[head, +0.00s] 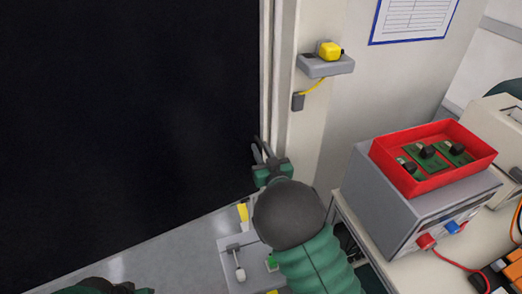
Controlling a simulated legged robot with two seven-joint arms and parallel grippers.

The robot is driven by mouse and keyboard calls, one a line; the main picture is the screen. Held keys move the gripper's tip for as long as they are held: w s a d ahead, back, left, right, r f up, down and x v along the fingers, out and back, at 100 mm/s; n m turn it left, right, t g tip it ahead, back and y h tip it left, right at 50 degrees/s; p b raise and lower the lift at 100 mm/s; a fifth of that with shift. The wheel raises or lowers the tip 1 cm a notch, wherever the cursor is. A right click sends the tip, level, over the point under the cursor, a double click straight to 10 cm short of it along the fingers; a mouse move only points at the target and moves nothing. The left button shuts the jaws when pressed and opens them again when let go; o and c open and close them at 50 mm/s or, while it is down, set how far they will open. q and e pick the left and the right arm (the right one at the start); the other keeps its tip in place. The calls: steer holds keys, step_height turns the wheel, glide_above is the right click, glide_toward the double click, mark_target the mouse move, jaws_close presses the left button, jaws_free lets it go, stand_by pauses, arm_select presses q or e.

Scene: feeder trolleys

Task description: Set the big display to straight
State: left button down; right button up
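A large, flat black panel, which looks like the big display (125,110), fills the left of the head view. Its right edge runs nearly upright beside a pale post, and its lower edge slants up to the right. I cannot tell its exact angle. My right gripper (263,150) is at the lower right edge of the panel. Its two dark fingers point up and look slightly apart, with nothing visible between them. Whether they touch the panel is unclear. Part of my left arm shows at the bottom left, but its gripper is out of view.
A grey instrument (385,205) carries a red tray (462,166) of green boards on the right-hand bench. A small grey shelf (325,67) holds a yellow device (329,51). A grey control box (232,263) with a lever sits below my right arm. Grey floor shows below the panel.

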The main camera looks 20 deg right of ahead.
steer(key=shift+d+f, duration=0.1)
steer(key=shift+d, duration=0.05)
steer(key=shift+c, duration=0.2)
steer(key=shift+a, duration=0.5)
jaws_close()
steer(key=shift+d, duration=0.25)
steer(key=shift+r, duration=0.2)
